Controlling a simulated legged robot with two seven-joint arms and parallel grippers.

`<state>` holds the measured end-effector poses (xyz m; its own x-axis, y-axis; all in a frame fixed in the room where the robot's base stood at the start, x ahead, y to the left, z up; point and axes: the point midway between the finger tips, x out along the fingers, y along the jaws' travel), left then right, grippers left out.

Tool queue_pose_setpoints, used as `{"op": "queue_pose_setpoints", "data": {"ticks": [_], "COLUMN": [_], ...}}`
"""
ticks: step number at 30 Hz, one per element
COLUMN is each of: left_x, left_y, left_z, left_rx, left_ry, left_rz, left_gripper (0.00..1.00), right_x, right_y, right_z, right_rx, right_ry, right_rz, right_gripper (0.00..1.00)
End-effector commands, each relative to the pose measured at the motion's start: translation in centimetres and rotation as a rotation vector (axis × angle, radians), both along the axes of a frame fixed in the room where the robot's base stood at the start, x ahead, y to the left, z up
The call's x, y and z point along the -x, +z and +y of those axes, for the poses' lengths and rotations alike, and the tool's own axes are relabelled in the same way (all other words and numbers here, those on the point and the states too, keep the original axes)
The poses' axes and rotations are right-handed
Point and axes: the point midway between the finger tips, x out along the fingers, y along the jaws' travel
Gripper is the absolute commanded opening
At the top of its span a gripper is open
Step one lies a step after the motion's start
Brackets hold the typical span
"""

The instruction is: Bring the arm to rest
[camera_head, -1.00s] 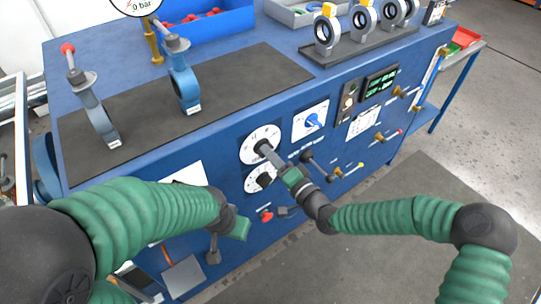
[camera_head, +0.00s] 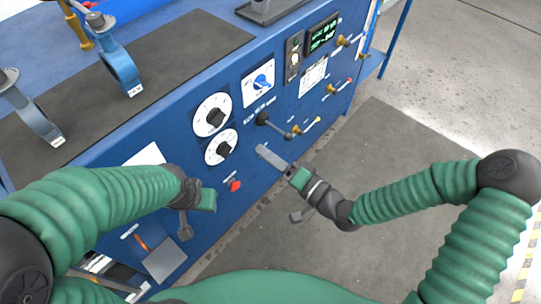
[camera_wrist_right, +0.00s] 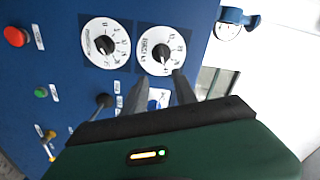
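My right gripper (camera_head: 261,152) is in front of the blue panel, right of the lower dial (camera_head: 221,147) and clear of it. In the right wrist view its two fingers (camera_wrist_right: 159,88) stand apart with nothing held between them. The upper dial (camera_head: 213,115) is white with a black knob; both dials also show in the right wrist view. My left arm comes in from the left, and its gripper (camera_head: 196,205) hangs low in front of the panel near the red button (camera_head: 235,185). Its fingers do not show clearly.
Two blue butterfly valves (camera_head: 119,69) stand on a dark mat (camera_head: 175,60) on the bench top. A blue-knob switch (camera_head: 261,82), a black-knobbed lever (camera_head: 264,119) and brass handles (camera_head: 332,89) stick out from the panel. The floor mat (camera_head: 390,150) on the right is clear.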

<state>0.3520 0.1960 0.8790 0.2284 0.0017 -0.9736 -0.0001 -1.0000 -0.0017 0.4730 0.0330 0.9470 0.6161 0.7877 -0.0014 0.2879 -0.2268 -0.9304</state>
Motion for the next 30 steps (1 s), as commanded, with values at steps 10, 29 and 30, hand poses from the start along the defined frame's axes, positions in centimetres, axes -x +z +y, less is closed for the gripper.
{"op": "queue_pose_setpoints", "data": {"ticks": [10,29,30], "left_x": [0.0,0.0,0.0], "left_y": [0.0,4.2,4.6], "left_z": [0.0,0.0,0.0], "left_rx": [0.0,0.0,0.0], "left_ry": [0.0,0.0,0.0], "left_rz": [0.0,0.0,0.0], "left_gripper": [0.36,0.36,0.36], "right_x": [0.6,5.6,6.9], "right_y": [0.0,-7.3,-5.9], "right_z": [-0.7,-19.5,-21.2], "right_rx": [0.0,1.289,1.343], "right_ry": [0.001,0.021,0.02], "right_rz": [0.001,0.347,0.404], "right_gripper": [0.34,0.34,0.34]}}
